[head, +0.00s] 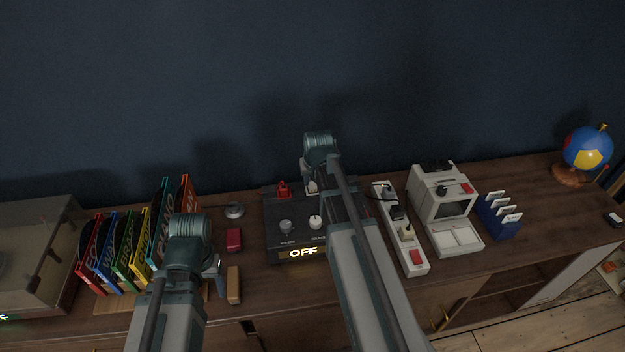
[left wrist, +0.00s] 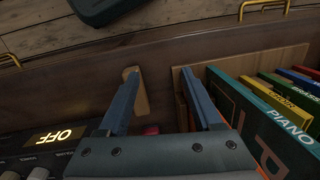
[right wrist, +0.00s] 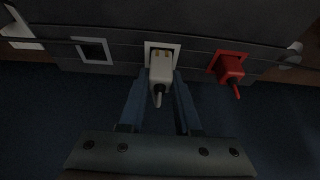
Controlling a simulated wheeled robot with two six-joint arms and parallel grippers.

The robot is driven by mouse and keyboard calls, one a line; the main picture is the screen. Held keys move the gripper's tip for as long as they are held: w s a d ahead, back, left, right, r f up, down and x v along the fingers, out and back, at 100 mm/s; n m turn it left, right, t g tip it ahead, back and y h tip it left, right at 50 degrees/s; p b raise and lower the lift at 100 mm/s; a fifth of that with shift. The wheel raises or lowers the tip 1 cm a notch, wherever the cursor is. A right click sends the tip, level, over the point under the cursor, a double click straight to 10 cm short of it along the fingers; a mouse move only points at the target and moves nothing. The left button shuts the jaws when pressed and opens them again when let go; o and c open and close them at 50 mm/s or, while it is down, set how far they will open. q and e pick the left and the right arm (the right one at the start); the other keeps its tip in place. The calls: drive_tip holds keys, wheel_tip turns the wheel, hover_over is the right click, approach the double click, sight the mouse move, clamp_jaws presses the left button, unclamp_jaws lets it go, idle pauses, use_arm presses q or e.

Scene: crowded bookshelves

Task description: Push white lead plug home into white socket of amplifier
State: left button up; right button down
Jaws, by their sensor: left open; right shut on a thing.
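The dark amplifier (head: 296,213) stands on the sideboard with its lit OFF display toward me. In the right wrist view the white lead plug (right wrist: 160,72) is at the white-framed socket (right wrist: 150,45) on the amplifier's back, lined up with it. How deep it sits I cannot tell. My right gripper (right wrist: 160,84) is shut on this plug, with a finger on each side. In the head view my arm hides most of that gripper. My left gripper (left wrist: 160,76) is open and empty, over the sideboard's front between the amplifier and the records.
A red plug (right wrist: 230,70) sits at the red socket beside the white one. A square black socket (right wrist: 92,50) is on the other side. A power strip (head: 412,254) and a small computer (head: 440,200) stand right of the amplifier; upright records (head: 125,245) stand left.

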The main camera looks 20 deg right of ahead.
drive_tip(key=shift+f+b, duration=0.8)
drive_tip(key=shift+f, duration=0.1)
drive_tip(key=c, duration=0.5)
unclamp_jaws()
drive_tip(key=shift+r, duration=0.1)
drive_tip(key=shift+r, duration=0.1)
drive_tip(key=p+v, duration=1.3)
drive_tip(key=shift+s+r, duration=0.1)
drive_tip(key=shift+r, duration=0.2)
drive_tip(key=shift+a, duration=0.1)
drive_tip(key=s+a+n+g, duration=0.1)
drive_tip(key=s+a+n, duration=0.1)
drive_tip(key=s+a, duration=0.3)
drive_tip(key=s+a+f+n+g, duration=0.1)
drive_tip(key=s+a+n+g, duration=0.1)
drive_tip(key=s+a, duration=0.4)
drive_tip(key=s+a+n+g, duration=0.1)
drive_tip(key=s+a, duration=0.4)
drive_tip(key=a, duration=0.7)
drive_tip(key=shift+s+a+f+n+g, duration=0.3)
drive_tip(key=shift+s+a+n+g, duration=0.1)
drive_tip(key=shift+n, duration=0.4)
